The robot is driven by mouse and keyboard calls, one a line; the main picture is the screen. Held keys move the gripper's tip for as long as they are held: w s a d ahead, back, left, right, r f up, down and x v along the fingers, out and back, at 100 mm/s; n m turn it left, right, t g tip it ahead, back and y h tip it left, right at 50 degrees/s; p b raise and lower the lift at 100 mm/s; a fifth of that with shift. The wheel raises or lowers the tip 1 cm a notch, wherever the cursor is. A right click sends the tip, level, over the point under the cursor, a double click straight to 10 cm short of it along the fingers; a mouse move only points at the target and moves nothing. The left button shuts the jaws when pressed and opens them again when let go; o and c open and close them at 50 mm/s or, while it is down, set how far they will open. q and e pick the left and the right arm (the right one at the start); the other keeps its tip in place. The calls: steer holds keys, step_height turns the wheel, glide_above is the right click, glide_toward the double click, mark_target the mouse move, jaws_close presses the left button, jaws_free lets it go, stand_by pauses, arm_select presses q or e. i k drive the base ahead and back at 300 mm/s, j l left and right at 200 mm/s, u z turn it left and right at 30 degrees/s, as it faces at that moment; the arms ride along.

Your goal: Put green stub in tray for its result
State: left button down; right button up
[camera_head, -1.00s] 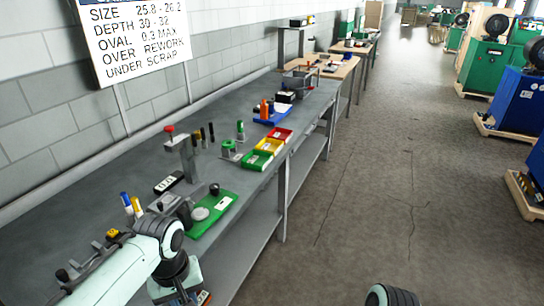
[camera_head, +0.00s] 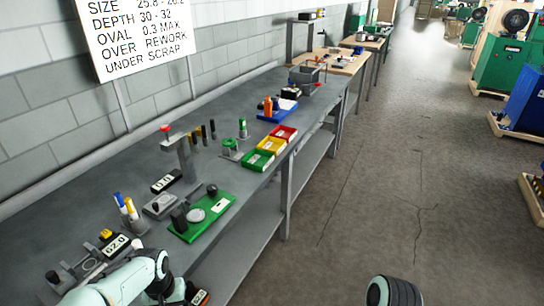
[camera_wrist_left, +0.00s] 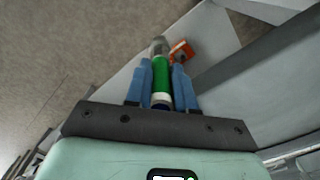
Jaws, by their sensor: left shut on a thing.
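In the left wrist view, a green stub (camera_wrist_left: 161,78) with a grey metal end and a pale band is clamped between the blue fingers of my left gripper (camera_wrist_left: 160,80). In the head view, my left arm is low at the bottom left, by the bench's front edge, and the stub is not clearly visible. Three small trays stand in a row along the bench's front edge: green (camera_head: 246,163), yellow (camera_head: 259,149) and red (camera_head: 291,130). They lie farther along the bench than my left arm. My right gripper is out of view.
A green plate with gauge parts (camera_head: 222,206), a post with a red knob (camera_head: 185,160), a 0.0 display (camera_head: 166,181) and a 62.0 display (camera_head: 115,244) stand on the bench. A blue tray (camera_head: 278,112) lies farther back. Open floor (camera_head: 350,180) is on the right.

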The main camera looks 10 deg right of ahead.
mark_target(271, 148)
steer(key=i+l, duration=0.25)
steer(key=i+l+u, duration=0.15)
steer(key=l, duration=0.25)
steer(key=i+l, duration=0.25)
steer(key=i+l+u, duration=0.15)
steer(key=l, duration=0.3)
steer(key=i+l, duration=0.25)
steer(key=i+l+u, duration=0.1)
steer(key=l, duration=0.4)
steer(key=i+l+u, duration=0.1)
steer(key=i+l, duration=0.15)
steer(key=l, duration=0.15)
